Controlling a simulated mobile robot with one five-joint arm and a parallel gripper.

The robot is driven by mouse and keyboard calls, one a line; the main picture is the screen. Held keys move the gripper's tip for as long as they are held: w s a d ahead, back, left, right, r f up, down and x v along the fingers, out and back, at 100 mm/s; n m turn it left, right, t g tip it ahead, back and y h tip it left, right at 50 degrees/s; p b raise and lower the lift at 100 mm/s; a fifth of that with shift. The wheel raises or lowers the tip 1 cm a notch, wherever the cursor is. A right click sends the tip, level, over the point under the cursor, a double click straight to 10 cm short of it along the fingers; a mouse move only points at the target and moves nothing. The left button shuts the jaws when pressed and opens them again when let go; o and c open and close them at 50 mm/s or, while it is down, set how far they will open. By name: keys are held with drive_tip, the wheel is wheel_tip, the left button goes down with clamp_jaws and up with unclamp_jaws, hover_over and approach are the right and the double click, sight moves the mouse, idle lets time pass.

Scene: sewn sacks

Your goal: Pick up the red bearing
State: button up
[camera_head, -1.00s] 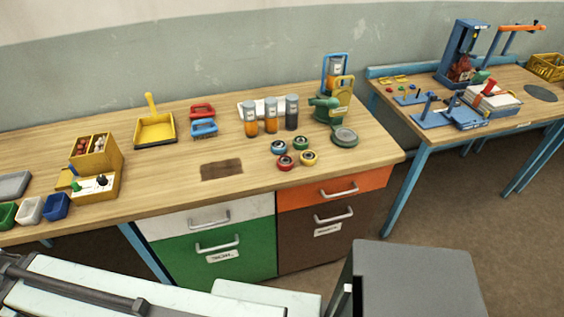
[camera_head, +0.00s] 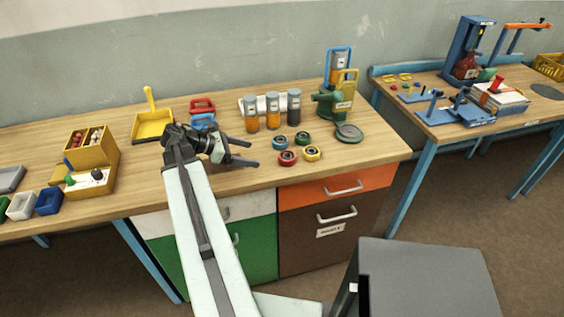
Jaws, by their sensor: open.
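The red bearing (camera_head: 287,158) lies on the wooden workbench, at the front left of a small cluster of bearings. A blue bearing (camera_head: 280,143) is just behind it, a yellow bearing (camera_head: 312,153) to its right and a green bearing (camera_head: 303,138) behind on the right. My gripper (camera_head: 254,153) is open and empty over the bench, to the left of the red bearing. Its fingers point right, toward the cluster, with a small gap in the picture. I cannot tell its exact height. No bearing is hidden by the arm.
Three capped jars (camera_head: 272,111) stand behind the bearings. A green tool (camera_head: 333,103) and a round green dish (camera_head: 349,132) are to the right. Red and blue brushes (camera_head: 203,106), a yellow dustpan (camera_head: 152,124) and a yellow box (camera_head: 92,152) are left. A second table (camera_head: 440,131) stands right.

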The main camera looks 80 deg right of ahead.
drive_tip(key=g, duration=0.1)
approach(285, 156)
drive_tip(key=shift+s+d+f+m+y, duration=0.2)
drive_tip(key=shift+s+d+m+y, duration=0.1)
drive_tip(key=shift+s+d, duration=0.2)
drive_tip(key=b+x, duration=0.4)
drive_tip(key=x, duration=0.3)
drive_tip(key=shift+f, duration=0.25)
drive_tip(key=shift+s+d, duration=0.15)
drive_tip(key=shift+s, duration=0.15)
drive_tip(key=shift+r, duration=0.1)
clamp_jaws()
